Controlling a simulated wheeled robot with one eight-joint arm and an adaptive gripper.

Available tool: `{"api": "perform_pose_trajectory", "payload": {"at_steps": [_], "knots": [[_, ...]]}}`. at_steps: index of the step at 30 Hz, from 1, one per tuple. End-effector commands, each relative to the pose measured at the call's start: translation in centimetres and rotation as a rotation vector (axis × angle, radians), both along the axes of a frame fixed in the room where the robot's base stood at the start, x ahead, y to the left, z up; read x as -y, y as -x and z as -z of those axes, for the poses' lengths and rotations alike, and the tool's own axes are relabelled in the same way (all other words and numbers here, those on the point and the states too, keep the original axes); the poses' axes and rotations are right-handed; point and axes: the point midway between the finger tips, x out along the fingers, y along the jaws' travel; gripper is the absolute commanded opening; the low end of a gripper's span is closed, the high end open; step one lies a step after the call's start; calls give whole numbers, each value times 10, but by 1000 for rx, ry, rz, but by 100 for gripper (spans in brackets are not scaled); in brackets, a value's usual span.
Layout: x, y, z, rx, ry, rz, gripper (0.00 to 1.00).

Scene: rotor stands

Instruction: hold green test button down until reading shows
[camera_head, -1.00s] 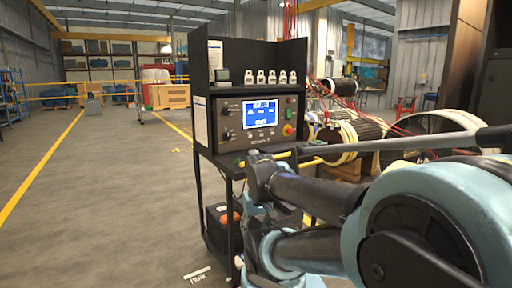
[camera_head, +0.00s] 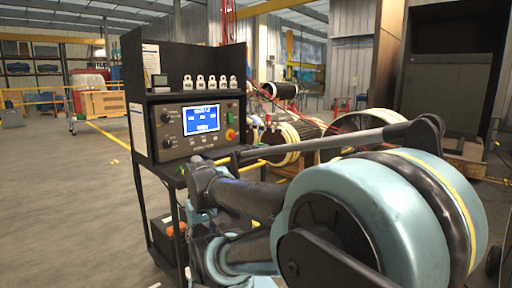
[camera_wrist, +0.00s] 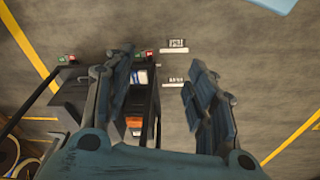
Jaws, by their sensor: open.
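The test panel (camera_head: 180,131) is a grey box on a black cart. It carries a lit blue screen (camera_head: 201,119) with white text too small to read. The small green button (camera_head: 229,116) is at the panel's right side, above a red knob on yellow (camera_head: 231,134). My gripper (camera_wrist: 158,65) is open and empty in the wrist view, its fingers spread wide over the floor and the cart's side. In the head view my arm is in front of the cart's lower right; I cannot make out the fingertips there. Nothing shows the gripper touching the button.
Several white padlock-shaped tags (camera_head: 204,82) stand on the shelf above the panel. An orange-topped item (camera_wrist: 134,122) sits low in the cart. Cable drums (camera_head: 295,132) stand behind to the right. Open floor (camera_head: 60,190) lies left of the cart.

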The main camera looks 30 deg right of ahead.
Motion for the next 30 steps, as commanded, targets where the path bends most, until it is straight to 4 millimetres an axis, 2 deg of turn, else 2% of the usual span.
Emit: {"api": "perform_pose_trajectory", "payload": {"at_steps": [14, 21, 30], "knots": [[0, 0, 0, 0, 0, 0, 51], [0, 0, 0, 0, 0, 0, 0], [0, 0, 0, 0, 0, 0, 0]]}}
